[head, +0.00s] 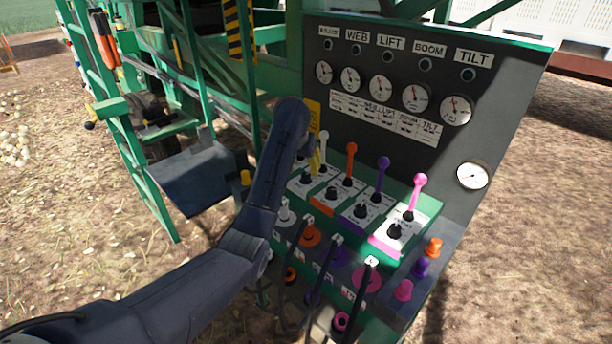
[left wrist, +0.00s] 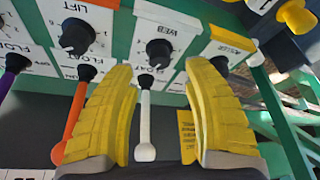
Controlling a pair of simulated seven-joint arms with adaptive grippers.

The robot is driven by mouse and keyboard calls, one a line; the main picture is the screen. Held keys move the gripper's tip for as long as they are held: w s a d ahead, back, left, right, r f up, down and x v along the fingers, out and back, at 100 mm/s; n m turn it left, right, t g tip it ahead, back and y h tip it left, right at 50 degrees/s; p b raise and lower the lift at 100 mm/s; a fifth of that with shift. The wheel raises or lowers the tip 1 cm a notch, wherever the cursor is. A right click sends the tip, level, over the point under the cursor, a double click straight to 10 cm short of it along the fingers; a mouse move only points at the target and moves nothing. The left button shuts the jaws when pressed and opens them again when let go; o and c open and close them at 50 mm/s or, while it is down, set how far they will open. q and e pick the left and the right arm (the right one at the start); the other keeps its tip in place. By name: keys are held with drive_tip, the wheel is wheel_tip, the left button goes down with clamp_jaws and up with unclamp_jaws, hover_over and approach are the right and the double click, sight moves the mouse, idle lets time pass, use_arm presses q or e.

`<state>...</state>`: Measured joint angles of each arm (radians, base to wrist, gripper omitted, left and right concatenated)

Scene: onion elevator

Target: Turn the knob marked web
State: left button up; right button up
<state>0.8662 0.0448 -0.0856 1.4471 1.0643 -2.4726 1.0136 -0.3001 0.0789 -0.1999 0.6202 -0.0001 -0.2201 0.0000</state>
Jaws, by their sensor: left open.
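The knob marked WEB (left wrist: 158,52) is black and sits on a white plate in the left wrist view, just beyond and between my fingertips. In the head view a black knob (head: 306,177), apparently the same one, shows just below my gripper. My left gripper (left wrist: 158,70) has two yellow ribbed fingers, spread apart with nothing gripped. A white lever (left wrist: 145,120) stands between the fingers in the picture; whether they touch it I cannot tell. In the head view my left gripper (head: 316,155) hangs over the left end of the control panel, partly hidden by my arm.
The LIFT knob (left wrist: 77,38) and orange lever (left wrist: 75,125) are left of the fingers in the wrist view. Purple (head: 383,165) and pink (head: 419,183) levers stand farther right in the head view. The gauge panel (head: 455,135) rises behind. A green frame (left wrist: 285,130) is close on the right.

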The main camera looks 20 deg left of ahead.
sight(306, 174)
use_arm(q)
drive_tip(key=shift+x, duration=2.7)
drive_tip(key=shift+c, duration=0.3)
clamp_jaws()
